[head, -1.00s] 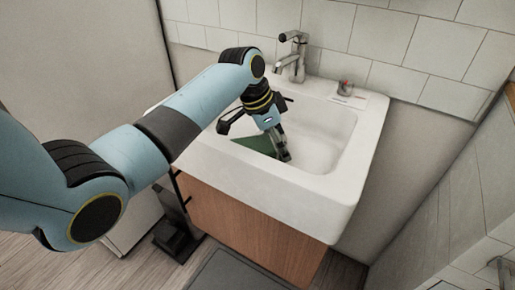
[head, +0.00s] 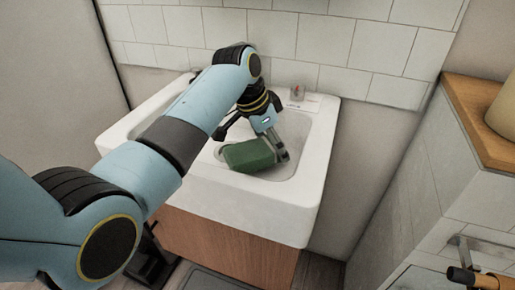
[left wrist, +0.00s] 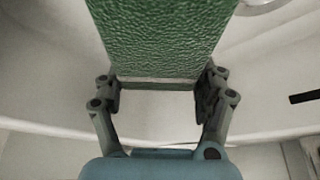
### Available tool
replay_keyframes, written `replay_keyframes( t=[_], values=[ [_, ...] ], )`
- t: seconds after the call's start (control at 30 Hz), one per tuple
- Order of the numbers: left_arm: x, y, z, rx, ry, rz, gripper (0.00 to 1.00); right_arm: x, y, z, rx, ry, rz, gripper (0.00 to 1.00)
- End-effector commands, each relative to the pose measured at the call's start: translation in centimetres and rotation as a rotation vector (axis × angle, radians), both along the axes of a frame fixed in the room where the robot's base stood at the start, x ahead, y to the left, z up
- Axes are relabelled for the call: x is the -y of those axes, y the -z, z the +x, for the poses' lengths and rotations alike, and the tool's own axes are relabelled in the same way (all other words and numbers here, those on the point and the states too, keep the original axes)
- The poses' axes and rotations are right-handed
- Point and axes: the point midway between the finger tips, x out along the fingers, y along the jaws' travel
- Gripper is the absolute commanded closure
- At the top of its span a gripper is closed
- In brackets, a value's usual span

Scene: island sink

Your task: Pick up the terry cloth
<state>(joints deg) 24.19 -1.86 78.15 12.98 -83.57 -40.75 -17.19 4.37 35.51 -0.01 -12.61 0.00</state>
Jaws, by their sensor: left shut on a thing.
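The green terry cloth (head: 248,155) is a thick folded block at the sink basin. In the left wrist view the cloth (left wrist: 155,40) fills the top middle, its textured face toward the camera. My left gripper (head: 283,153) reaches down into the basin at the cloth's right end. In the left wrist view its fingers (left wrist: 158,95) are on either side of the cloth's near end, shut on it. The cloth's underside is hidden, so I cannot tell how far it is off the basin floor.
The white sink (head: 250,205) has raised rims around the basin, above a wooden cabinet (head: 225,245). A small red-topped item (head: 297,92) stands on the back ledge. A tiled wall is close behind. A wooden-topped tiled counter (head: 482,120) stands at the right.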

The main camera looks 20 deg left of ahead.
Motion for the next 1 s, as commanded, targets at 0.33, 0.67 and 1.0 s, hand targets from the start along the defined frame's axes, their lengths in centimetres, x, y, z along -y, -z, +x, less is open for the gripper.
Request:
replay_keyframes(
  t=[0.33, 0.67, 1.0],
  values=[
    [-0.1, -8.3, 0.1, 0.007, 0.000, 0.001, 0.60, 0.1, -1.8, 0.4, 0.006, 0.000, -0.002, 0.07],
    [-0.1, -12.0, 0.0, 0.002, 0.001, 0.000, 0.60, 0.4, -2.3, 0.5, 0.008, -0.002, -0.005, 0.07],
    [-0.1, -12.3, 0.0, 0.001, 0.000, 0.000, 0.60, 0.4, -2.3, 0.5, 0.007, -0.002, -0.005, 0.07]
  ],
)
